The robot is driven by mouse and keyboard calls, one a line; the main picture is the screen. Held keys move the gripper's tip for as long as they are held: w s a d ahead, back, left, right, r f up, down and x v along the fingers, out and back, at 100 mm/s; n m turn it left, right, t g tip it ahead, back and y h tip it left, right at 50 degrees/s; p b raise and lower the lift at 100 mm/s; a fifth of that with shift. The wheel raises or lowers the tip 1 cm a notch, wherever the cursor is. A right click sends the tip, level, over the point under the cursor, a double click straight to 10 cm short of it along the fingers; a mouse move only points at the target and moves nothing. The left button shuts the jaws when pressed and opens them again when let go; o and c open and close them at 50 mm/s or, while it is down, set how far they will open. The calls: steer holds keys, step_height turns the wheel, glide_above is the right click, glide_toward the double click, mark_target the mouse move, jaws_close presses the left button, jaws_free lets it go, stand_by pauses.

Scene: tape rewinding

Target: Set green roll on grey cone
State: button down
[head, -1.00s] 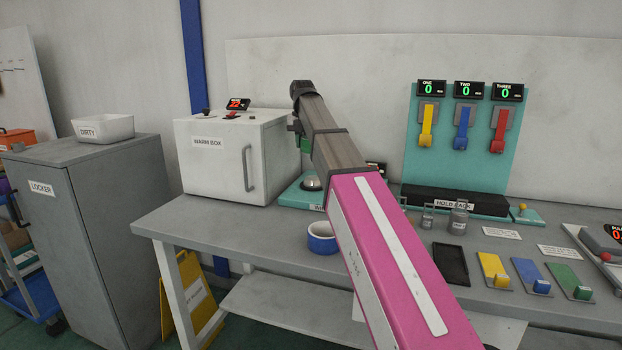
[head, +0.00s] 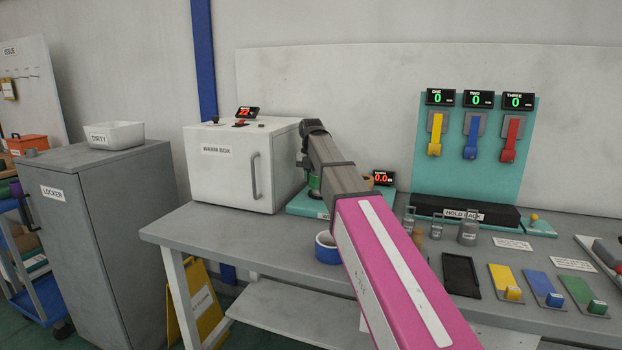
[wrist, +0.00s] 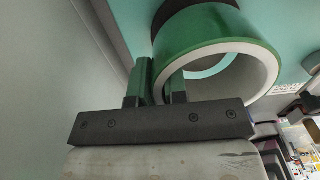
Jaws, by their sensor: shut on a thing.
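My gripper (wrist: 157,80) is shut on the wall of the green roll (wrist: 200,35), one finger outside it and one inside its bore. The roll is a wide green ring with a pale inner face. In the head view the green roll (head: 314,181) shows small beside my arm, low over the teal base (head: 300,206) right of the warm box. The grey cone does not show clearly; the roll and my arm cover its place on that base. I cannot tell whether the roll touches it.
The warm box (head: 235,175) stands close left of my gripper. A red display (head: 383,178) reads 0.0 behind my arm. A blue roll (head: 327,248) lies on the bench (head: 220,228) in front. Jars and coloured trays stand to the right.

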steer(key=shift+f, duration=0.6)
steer(key=c, duration=1.1)
jaws_free()
steer(key=shift+s+f, duration=0.1)
steer(key=shift+c, duration=0.2)
steer(key=shift+s+d+f, duration=0.15)
steer(key=shift+s, duration=0.05)
steer(key=shift+c, duration=0.3)
steer(key=shift+o, duration=0.3)
steer(key=shift+r, duration=0.55)
step_height(320, 180, up, 13)
steer(key=shift+w+f, duration=0.2)
steer(key=shift+w, duration=0.1)
